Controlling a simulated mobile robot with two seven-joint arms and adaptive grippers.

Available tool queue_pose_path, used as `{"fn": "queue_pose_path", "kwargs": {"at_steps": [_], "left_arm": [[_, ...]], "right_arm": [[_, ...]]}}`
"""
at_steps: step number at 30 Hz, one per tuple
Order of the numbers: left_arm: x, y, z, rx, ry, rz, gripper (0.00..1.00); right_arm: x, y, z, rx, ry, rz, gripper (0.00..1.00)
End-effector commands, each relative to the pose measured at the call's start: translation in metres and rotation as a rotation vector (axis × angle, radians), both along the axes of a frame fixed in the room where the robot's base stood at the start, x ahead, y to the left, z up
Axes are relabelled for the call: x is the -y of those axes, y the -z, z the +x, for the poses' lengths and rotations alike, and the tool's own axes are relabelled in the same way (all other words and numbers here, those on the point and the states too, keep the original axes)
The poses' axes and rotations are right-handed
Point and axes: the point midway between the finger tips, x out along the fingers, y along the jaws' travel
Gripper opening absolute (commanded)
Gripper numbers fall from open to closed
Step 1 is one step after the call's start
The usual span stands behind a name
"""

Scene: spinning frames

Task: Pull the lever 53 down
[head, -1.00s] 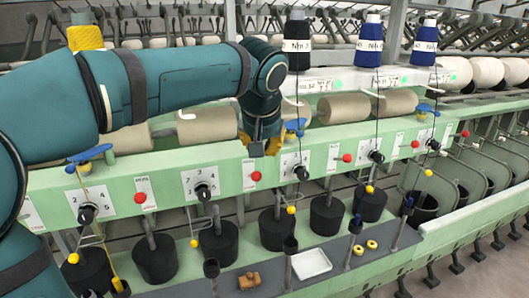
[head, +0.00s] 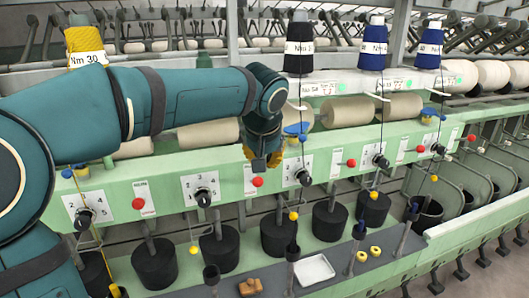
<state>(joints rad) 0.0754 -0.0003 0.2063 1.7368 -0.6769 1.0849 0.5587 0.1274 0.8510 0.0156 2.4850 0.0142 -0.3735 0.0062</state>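My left arm comes in from the left across the green machine rail. Its gripper (head: 262,163) points down in front of the rail, just above a red knob (head: 257,181). Whether it touches the knob, and whether its fingers are apart, I cannot tell. Other red knobs are on the rail, one to the left (head: 138,203) and one to the right (head: 351,163). Black selector levers sit on numbered white plates, including one left of the gripper (head: 203,199) and one right of it (head: 303,177). I cannot read a label 53. My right gripper is not in view.
The green rail (head: 120,188) runs across the view. Yarn spools stand on top, including a yellow one (head: 86,50) and a dark one (head: 299,48). Black cylinders (head: 218,246) hang below. A grey shelf (head: 340,277) holds a white tray (head: 313,269) and small yellow pieces.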

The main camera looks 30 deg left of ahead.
Motion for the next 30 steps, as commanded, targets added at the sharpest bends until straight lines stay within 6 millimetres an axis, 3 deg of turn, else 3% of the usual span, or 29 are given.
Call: {"fn": "queue_pose_path", "kwargs": {"at_steps": [3,10,25,30], "left_arm": [[-0.005,0.020,0.008,-0.004,0.000,0.001,0.00],[-0.010,0.041,0.019,-0.001,-0.001,-0.001,0.00],[-0.011,0.046,0.021,0.002,0.001,0.002,0.00],[-0.009,0.049,0.020,0.019,0.001,0.022,0.00]], "right_arm": [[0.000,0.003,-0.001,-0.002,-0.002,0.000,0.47],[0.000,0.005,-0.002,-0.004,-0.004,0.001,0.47],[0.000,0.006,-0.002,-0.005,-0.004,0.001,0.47],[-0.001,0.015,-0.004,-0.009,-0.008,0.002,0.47]]}}
